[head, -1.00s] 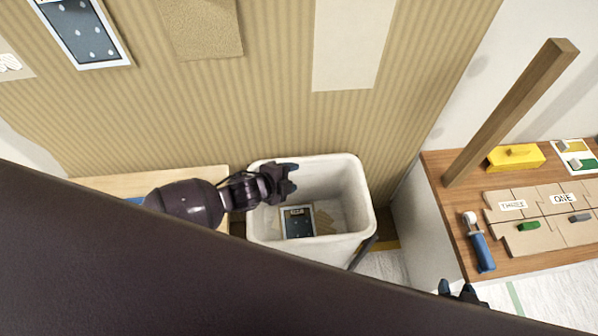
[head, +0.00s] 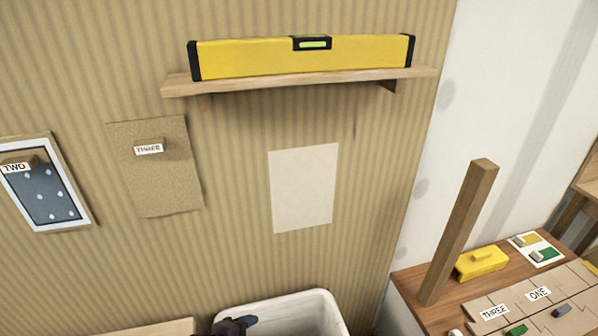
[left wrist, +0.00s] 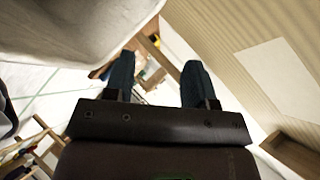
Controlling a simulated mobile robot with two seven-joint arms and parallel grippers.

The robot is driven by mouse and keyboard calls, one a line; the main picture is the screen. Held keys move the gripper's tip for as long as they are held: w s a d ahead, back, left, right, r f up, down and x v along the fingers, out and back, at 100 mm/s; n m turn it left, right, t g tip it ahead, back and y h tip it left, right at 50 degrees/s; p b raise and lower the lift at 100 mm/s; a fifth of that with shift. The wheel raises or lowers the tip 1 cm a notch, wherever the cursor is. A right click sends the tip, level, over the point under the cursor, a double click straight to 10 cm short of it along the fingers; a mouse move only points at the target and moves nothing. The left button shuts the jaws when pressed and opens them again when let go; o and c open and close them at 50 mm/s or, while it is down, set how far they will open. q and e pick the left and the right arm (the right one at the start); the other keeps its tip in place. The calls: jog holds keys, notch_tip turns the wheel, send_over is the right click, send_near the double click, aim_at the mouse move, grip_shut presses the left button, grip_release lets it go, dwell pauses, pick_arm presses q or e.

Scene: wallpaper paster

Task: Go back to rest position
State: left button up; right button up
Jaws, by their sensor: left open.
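My left gripper (head: 236,325) shows only in part at the bottom edge of the head view, at the left rim of the white bin (head: 318,300). In the left wrist view its two blue-grey fingers (left wrist: 157,75) are spread apart with nothing between them. The bin's pale wall fills the upper left of that view. My right gripper is not in view.
A wooden shelf (head: 300,84) holding a yellow level (head: 250,58) juts from the striped wall. The workbench (head: 405,283) at the right carries a wooden post (head: 458,232), a yellow box (head: 481,263) and cardboard pieces (head: 520,288).

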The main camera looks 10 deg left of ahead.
pick_arm(q)
notch_tip(320, 180, up, 7)
jog(key=n+t, duration=0.3)
jog(key=n, duration=0.6)
jog(key=s+a+f+n+y, duration=0.2)
jog(key=s+a+f+n, duration=0.1)
jog(key=s, duration=0.4)
jog(key=s+a+f+n+g+y, duration=0.1)
jog(key=s+a+f+n+y, duration=0.2)
jog(key=s+a+n, duration=0.3)
jog(key=shift+s+a+g+y, duration=0.3)
jog(key=shift+s+a, duration=0.5)
jog(key=shift+s, duration=0.15)
jog(key=shift+c, duration=0.7)
jog(key=shift+s, duration=0.15)
